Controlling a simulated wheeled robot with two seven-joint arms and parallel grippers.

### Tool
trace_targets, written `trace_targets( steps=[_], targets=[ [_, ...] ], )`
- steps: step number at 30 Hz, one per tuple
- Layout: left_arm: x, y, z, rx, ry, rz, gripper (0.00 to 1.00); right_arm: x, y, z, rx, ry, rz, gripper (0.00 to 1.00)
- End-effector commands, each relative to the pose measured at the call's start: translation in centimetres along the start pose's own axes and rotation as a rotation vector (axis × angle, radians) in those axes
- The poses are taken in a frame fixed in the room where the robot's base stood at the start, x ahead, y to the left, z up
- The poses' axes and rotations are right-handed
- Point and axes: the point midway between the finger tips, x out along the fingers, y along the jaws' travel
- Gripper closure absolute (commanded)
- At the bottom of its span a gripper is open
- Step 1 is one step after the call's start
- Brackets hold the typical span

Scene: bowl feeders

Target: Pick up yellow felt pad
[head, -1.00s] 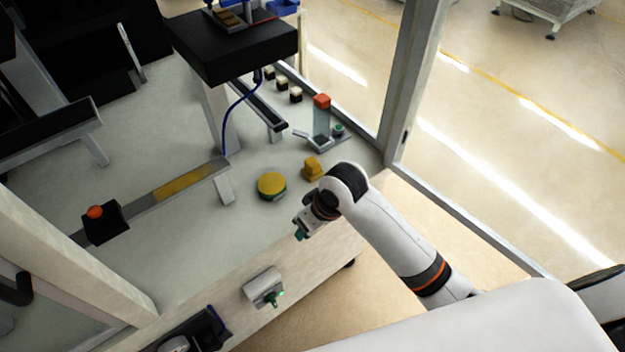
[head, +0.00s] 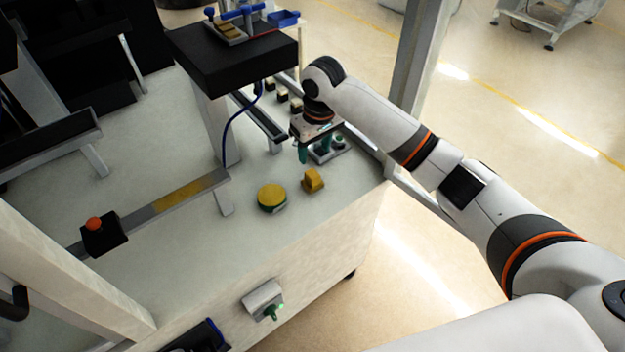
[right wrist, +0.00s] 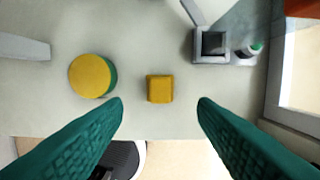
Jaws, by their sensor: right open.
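A small yellow block-like pad (head: 313,180) lies on the pale table near its front right corner. It also shows in the right wrist view (right wrist: 159,89), centred ahead of the fingertips. To its left is a round yellow disc with a green side (head: 271,195), also seen in the right wrist view (right wrist: 90,76). I cannot tell for certain which of the two is the felt pad. My right gripper (head: 312,148) is open and empty, with green fingers. It hangs above the table, behind the small yellow piece in the head view, touching neither. My left gripper is out of view.
A small grey fixture (head: 328,151) stands just beyond my right gripper. A black raised platform (head: 232,50) on a post and a sloped rail (head: 150,207) stand to the left. A frame post (head: 424,60) rises at the back right. The table around the yellow pieces is clear.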

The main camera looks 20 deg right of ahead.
Motion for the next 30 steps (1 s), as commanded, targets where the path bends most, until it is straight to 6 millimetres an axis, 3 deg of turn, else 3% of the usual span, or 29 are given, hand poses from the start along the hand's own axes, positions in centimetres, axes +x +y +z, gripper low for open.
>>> trace_targets(
  steps=[6,13,21,30],
  targets=[
    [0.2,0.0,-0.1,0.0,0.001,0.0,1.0,3.8,0.1,-0.1,-0.001,0.002,0.0,0.47],
    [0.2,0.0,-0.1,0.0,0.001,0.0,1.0,5.5,0.0,-0.2,-0.001,0.002,0.0,0.47],
    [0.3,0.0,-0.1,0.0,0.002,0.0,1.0,9.3,0.0,-0.5,-0.002,0.001,0.0,0.47],
    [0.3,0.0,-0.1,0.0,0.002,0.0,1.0,9.9,0.0,-0.4,-0.003,-0.001,0.0,0.47]
  ],
)
